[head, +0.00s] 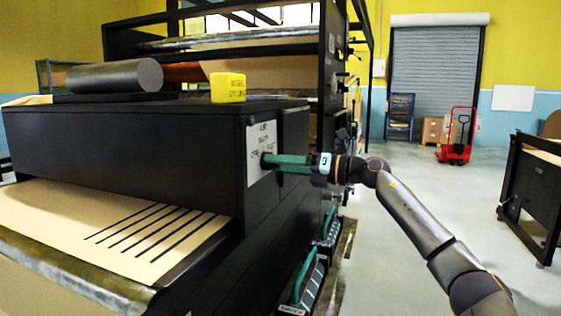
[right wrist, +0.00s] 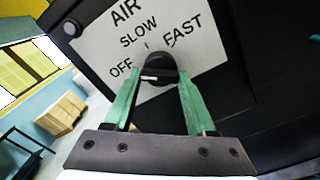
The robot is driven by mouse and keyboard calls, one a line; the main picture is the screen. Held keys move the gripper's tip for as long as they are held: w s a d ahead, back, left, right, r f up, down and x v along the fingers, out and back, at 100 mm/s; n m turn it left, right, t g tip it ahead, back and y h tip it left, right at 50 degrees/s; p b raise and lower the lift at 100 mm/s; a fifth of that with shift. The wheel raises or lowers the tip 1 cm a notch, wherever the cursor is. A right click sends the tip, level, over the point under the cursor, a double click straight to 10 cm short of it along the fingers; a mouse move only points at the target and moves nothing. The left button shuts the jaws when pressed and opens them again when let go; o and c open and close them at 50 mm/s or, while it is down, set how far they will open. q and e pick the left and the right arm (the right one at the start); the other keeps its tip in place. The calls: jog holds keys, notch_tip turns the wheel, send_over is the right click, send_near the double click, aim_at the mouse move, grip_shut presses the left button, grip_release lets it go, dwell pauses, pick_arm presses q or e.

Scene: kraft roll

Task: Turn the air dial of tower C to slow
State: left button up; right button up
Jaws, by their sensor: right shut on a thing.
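The air dial (right wrist: 158,68) is a black knob on a white plate (right wrist: 200,62) lettered AIR, OFF, SLOW and FAST. A white mark on the knob lies at its left side, toward OFF. My right gripper (right wrist: 160,85), with green fingers, is shut on the knob, one finger at each side. In the head view, the plate (head: 261,137) is on the end of a black cabinet, and my right gripper (head: 270,160) reaches it from the right. The fingers mostly hide the knob there. No letter C is readable. My left gripper is not in view.
A yellow block (head: 228,88) and a dark grey cylinder (head: 115,76) rest on top of the cabinet. Green-handled parts (head: 305,275) stand low beside it. A red pallet truck (head: 456,140) is farther back. The floor (head: 430,195) right of the machine is mostly clear.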

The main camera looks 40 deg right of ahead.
pick_arm(q)
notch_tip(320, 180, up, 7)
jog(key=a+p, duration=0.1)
jog(key=p, duration=0.8)
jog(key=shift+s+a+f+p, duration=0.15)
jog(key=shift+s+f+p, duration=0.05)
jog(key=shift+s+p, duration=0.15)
pick_arm(e)
jog(key=m, duration=1)
jog(key=shift+r+m, duration=0.15)
jog(key=shift+m, duration=0.15)
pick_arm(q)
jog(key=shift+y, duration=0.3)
pick_arm(e)
jog(key=o, duration=1.2)
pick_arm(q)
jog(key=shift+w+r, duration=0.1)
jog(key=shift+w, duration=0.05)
pick_arm(e)
jog(key=shift+o, duration=0.8)
jog(key=shift+s, duration=0.1)
